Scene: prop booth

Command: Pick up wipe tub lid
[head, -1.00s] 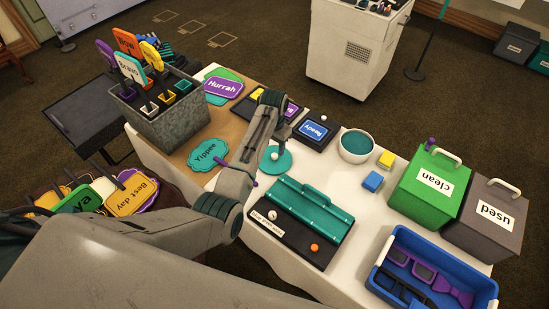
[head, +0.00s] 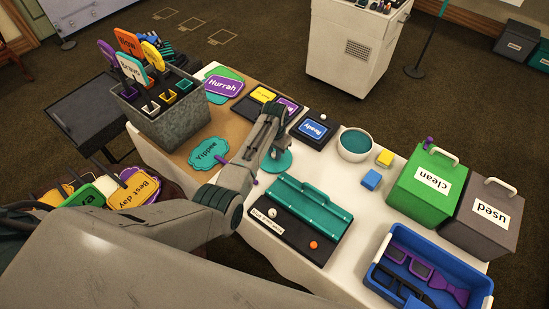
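The wipe tub lid, a round teal disc (head: 286,165), lies on the white table right of the "Yippee" sign, its knob now hidden. My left gripper (head: 276,151) is over the lid, pointing down at its middle. I cannot tell whether its fingers are open or shut, or touch the knob. The wipe tub (head: 371,155), a round white tub with teal inside, stands without a lid farther right. My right gripper is not in view.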

